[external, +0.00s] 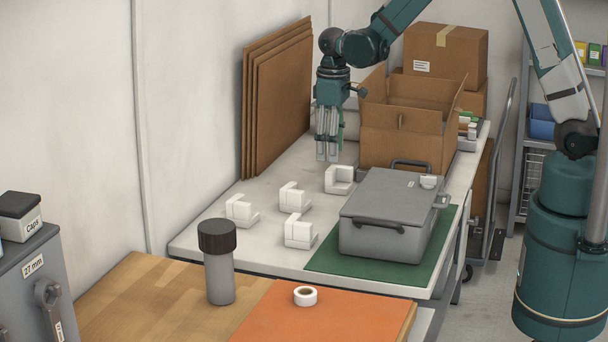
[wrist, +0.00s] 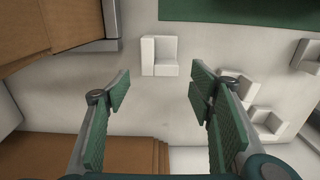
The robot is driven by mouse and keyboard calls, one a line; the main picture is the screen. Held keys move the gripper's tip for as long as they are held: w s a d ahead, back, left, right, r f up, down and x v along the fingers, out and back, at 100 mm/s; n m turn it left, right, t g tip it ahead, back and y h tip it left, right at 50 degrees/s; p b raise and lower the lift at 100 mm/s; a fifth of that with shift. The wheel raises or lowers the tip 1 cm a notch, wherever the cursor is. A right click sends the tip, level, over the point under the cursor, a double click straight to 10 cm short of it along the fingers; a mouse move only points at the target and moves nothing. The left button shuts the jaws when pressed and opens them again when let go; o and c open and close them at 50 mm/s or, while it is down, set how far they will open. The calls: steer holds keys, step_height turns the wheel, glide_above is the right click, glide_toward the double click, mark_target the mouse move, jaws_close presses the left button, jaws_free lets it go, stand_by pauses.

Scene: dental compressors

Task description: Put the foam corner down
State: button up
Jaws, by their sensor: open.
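Several white foam corners rest on the pale table. The nearest foam corner (external: 339,179) sits just below and slightly right of my gripper (external: 328,158). In the wrist view this foam corner (wrist: 160,66) lies on the table beyond the fingertips, apart from them. My gripper (wrist: 158,92) is open with nothing between its fingers, and it points down above the table. Other foam corners stand at the middle (external: 293,198), the left (external: 240,211) and the front (external: 299,232). Some of them show at the right of the wrist view, partly behind the right finger.
A grey compressor case (external: 385,222) stands on a green mat (external: 330,262) at the right. Cardboard sheets (external: 277,100) lean on the wall. A front bench holds a grey cylinder (external: 219,275) and a tape roll (external: 305,296).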

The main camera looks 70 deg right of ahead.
mark_target(333, 168)
steer(key=shift+r, duration=1.95)
steer(key=shift+r, duration=0.1)
steer(key=s+a+r+t, duration=0.2)
steer(key=s+a+r, duration=0.35)
steer(key=r, duration=0.25)
steer(key=s+a+r+t, duration=0.1)
steer(key=s+a+r, duration=0.3)
steer(key=s+r, duration=0.25)
steer(key=s+a+r+t, duration=0.2)
steer(key=s+a, duration=0.1)
steer(key=s, duration=0.5)
steer(key=s+a+r+t, duration=0.2)
steer(key=s+a, duration=0.2)
steer(key=s, duration=0.4)
steer(key=shift+a+r, duration=0.25)
steer(key=shift+r, duration=0.1)
steer(key=shift+o, duration=0.4)
steer(key=shift+w, duration=0.15)
